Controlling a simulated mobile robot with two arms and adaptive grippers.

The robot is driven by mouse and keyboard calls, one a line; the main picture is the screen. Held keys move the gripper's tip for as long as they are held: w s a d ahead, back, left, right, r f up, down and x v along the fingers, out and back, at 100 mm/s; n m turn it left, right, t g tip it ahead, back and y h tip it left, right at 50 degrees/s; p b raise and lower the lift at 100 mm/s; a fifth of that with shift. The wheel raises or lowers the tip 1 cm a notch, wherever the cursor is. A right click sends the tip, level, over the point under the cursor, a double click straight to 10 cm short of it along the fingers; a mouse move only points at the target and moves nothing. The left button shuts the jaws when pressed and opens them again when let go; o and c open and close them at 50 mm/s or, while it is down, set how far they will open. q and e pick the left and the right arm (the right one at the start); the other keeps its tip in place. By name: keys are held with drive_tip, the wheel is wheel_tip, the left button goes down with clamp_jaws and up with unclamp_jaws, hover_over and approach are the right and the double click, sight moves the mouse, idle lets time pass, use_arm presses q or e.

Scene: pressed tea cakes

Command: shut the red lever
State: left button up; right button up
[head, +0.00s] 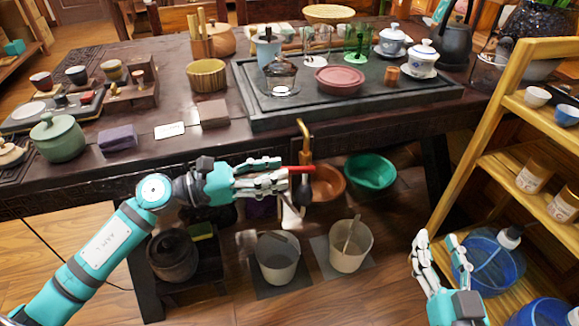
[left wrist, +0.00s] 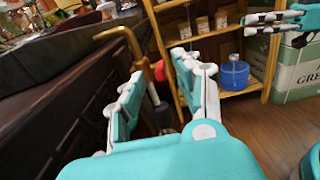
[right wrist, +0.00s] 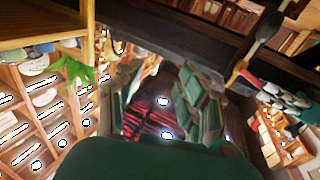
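The red lever (head: 301,168) sticks out sideways at the lower part of a brass tap (head: 304,135) at the table's front edge. In the left wrist view the brass tap (left wrist: 128,42) shows just beyond the fingertips, with a small red part of the lever (left wrist: 160,73) between them. My left gripper (head: 284,175) is open, its fingertips close to the lever's left end; whether they touch it I cannot tell. My right gripper (head: 438,243) is open and empty, low at the right, away from the tap. It also shows open in the right wrist view (right wrist: 163,85).
The dark table (head: 170,150) carries a tea tray (head: 350,108), cups and pots. A brown bowl (head: 328,184), a green bowl (head: 370,172) and two pale buckets (head: 277,262) (head: 350,250) stand below. A wooden shelf (head: 470,170) stands at the right.

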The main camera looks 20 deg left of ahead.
sight(290, 167)
use_arm(q)
drive_tip(key=shift+x, duration=1.85)
clamp_jaws()
